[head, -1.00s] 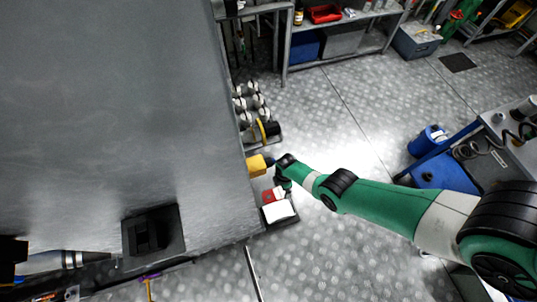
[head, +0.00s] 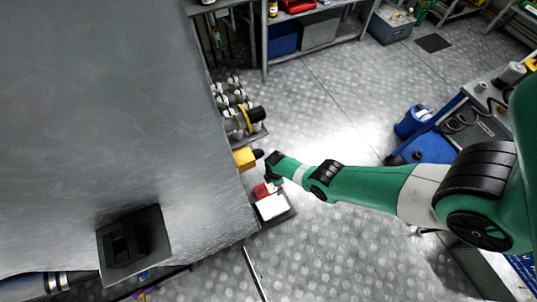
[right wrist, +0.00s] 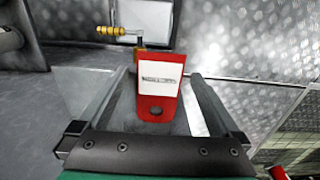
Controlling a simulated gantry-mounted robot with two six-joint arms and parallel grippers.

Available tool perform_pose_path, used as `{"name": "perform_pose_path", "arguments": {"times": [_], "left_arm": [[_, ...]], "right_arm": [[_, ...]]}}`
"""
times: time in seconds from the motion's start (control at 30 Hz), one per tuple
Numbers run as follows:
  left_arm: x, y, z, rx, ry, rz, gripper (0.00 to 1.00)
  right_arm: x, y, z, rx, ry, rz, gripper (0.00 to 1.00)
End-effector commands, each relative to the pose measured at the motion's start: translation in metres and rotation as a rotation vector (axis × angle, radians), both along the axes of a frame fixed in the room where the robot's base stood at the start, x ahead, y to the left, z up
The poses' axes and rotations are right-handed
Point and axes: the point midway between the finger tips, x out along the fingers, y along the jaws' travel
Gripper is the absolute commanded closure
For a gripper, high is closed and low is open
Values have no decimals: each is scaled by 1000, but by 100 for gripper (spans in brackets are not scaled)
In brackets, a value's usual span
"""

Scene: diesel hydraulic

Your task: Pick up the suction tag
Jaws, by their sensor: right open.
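The suction tag (right wrist: 158,103), a red plate with a white label and a hole at its near end, is in the middle of the right wrist view. In the head view a small red patch (head: 262,190) beside the machine, by my right wrist, looks like the same tag. My right gripper (right wrist: 160,73) is open. Its two fingers stand left and right of the tag in the picture, with gaps on both sides. I cannot tell whether the tag lies at fingertip depth. My left gripper is not in view.
A large grey machine casing (head: 100,90) fills the left. A yellow block (head: 244,158) and several valve-like fittings (head: 232,97) line its edge. A dark tray with a white top (head: 271,206) sits below the wrist. A blue drum (head: 412,122) and cart stand right. Floor between is clear.

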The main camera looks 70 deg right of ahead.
Motion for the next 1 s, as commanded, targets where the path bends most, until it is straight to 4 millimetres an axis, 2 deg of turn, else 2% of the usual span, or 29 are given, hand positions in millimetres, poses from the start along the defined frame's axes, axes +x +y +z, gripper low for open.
{"name": "perform_pose_path", "arguments": {"times": [0.2, 0.63, 1.0], "left_arm": [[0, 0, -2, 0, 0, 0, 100], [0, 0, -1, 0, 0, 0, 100], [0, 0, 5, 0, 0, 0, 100]], "right_arm": [[0, 0, -2, 0, 0, 0, 0], [0, 0, -1, 1, 1, 0, 78], [0, 0, 5, 1, 1, 1, 79]]}}
